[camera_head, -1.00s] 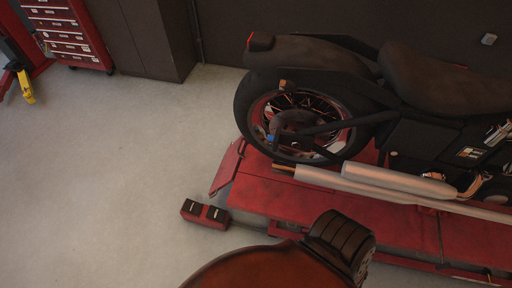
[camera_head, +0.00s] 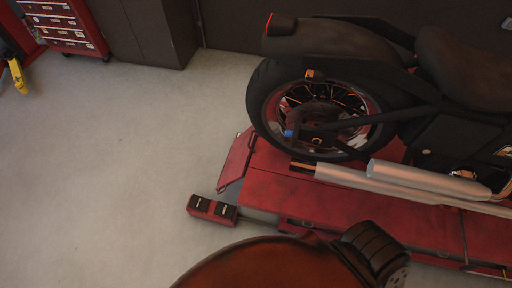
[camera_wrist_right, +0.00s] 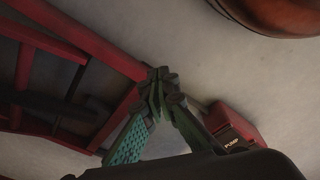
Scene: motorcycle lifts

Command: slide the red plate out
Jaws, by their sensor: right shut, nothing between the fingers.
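The red plate is most likely the sloped red end flap (camera_head: 236,160) at the left end of the red lift platform (camera_head: 300,200) in the head view. Part of the lift's red frame (camera_wrist_right: 95,45) crosses the left of the right wrist view. My right gripper (camera_wrist_right: 162,75) is shut and empty, with its green-padded fingers meeting at the tips. It appears close to the red frame, but I cannot tell whether it touches. The right gripper does not show in the head view. My left gripper is in neither view.
A motorcycle (camera_head: 390,110) stands on the lift, its exhaust pipes (camera_head: 400,182) along the near side. A red pedal box (camera_head: 212,209) sits on the floor; it also shows in the wrist view (camera_wrist_right: 232,126). A red-brown rounded object (camera_head: 270,265) fills the bottom foreground.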

